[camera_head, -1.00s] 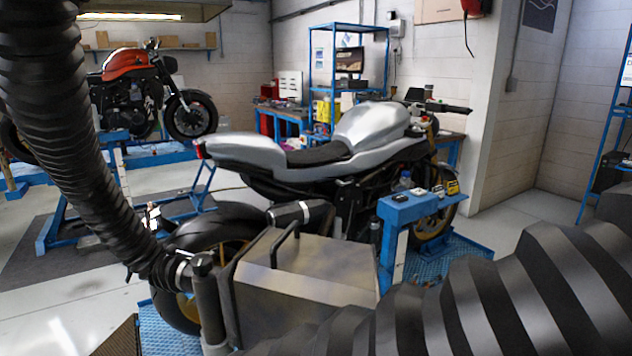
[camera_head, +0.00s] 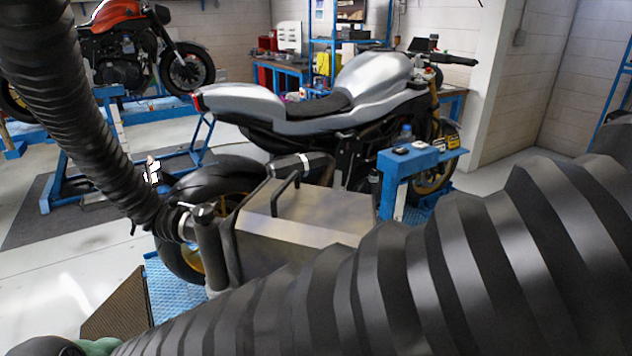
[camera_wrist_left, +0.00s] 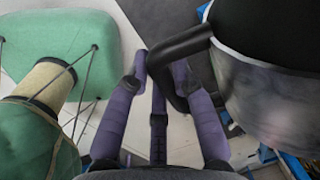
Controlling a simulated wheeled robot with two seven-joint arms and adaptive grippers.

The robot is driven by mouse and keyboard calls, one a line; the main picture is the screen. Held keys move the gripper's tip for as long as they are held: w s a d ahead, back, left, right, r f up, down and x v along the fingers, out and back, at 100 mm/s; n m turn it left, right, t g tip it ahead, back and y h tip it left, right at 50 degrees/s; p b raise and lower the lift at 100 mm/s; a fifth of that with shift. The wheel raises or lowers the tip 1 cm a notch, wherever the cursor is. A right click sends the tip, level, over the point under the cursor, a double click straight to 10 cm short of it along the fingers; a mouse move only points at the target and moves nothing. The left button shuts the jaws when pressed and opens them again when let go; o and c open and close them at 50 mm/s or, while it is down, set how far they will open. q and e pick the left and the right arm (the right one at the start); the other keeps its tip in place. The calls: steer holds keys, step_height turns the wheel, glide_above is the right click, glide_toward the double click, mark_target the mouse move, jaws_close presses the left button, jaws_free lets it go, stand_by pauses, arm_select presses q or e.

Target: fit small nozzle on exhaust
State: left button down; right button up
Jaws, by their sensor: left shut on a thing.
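In the left wrist view my left gripper (camera_wrist_left: 154,80) has its purple fingers closed around a black bent tube handle (camera_wrist_left: 182,47). The handle joins a round grey and black nozzle (camera_wrist_left: 270,85) at the right edge, only partly seen. In the head view neither gripper shows. A thick ribbed black hose (camera_head: 420,280) crosses the lower right close to the camera; its end is hidden. The exhaust (camera_head: 318,160) appears as a dark cylinder with a pale band, beside the silver motorcycle's (camera_head: 330,105) rear wheel, partly behind a metal box-shaped hood.
The metal hood (camera_head: 300,235) with a black handle stands before the motorcycle. Another ribbed hose (camera_head: 95,140) hangs at the left and ends beside the hood. A blue stand (camera_head: 392,180) is at its right. A red motorcycle (camera_head: 125,45) stands behind.

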arm_select(q)
steer(key=shift+s+a+r, duration=0.1)
steer(key=shift+s+a, duration=0.3)
steer(key=shift+a, duration=0.25)
steer(key=shift+s+a+f, duration=0.1)
steer(key=shift+s+a, duration=0.25)
steer(key=shift+a, duration=0.3)
steer(key=shift+s+a+r, duration=0.1)
steer(key=shift+s+a, duration=0.3)
steer(key=shift+a, duration=0.25)
stand_by(0.5)
steer(key=s+d+r+b, duration=0.1)
steer(key=s+d+r, duration=0.2)
steer(key=s+d, duration=0.2)
steer(key=shift+s+d, duration=0.15)
steer(key=shift+s, duration=1.6)
stand_by(0.5)
stand_by(0.4)
